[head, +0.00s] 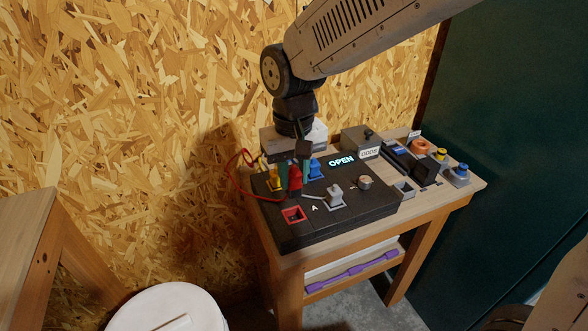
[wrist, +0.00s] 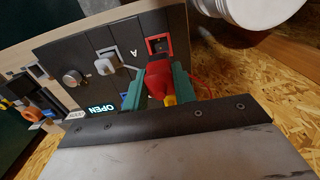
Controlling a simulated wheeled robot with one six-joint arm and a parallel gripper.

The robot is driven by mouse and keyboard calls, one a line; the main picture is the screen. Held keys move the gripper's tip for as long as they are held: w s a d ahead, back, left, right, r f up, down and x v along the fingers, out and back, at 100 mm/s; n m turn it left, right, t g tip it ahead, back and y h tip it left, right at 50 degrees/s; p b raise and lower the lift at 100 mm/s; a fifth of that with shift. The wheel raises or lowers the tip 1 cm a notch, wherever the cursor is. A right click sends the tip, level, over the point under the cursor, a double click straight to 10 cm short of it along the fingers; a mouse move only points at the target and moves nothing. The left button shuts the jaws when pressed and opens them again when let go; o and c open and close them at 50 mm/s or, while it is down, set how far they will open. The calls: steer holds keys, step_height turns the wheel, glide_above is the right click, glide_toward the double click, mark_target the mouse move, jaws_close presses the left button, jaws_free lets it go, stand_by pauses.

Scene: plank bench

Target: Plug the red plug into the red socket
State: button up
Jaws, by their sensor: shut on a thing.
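The red plug (head: 295,181) is between the teal fingers of my gripper (head: 294,176), above the dark panel. In the wrist view the red plug (wrist: 157,78) is held between the two fingers (wrist: 157,88), which are shut on it. The red socket (head: 293,214) is a red-framed square recess near the panel's front left corner, and nothing is in it. In the wrist view the red socket (wrist: 159,45) lies just beyond the plug's tip, and the plug's end hides its lower part. I cannot tell the plug's height above the panel.
A yellow plug (head: 273,179) and a blue plug (head: 315,168) stand close behind the gripper. A grey plug (head: 335,197) and a round knob (head: 365,182) are to the right on the panel (head: 350,217). A red cable (head: 235,181) loops out at left. A white drum (head: 168,304) stands on the floor.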

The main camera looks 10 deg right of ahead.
mark_target(294, 193)
steer(key=shift+f, duration=2.6)
steer(key=shift+f, duration=1.65)
steer(key=o, duration=1)
step_height(294, 193, up, 8)
steer(key=shift+f, duration=0.1)
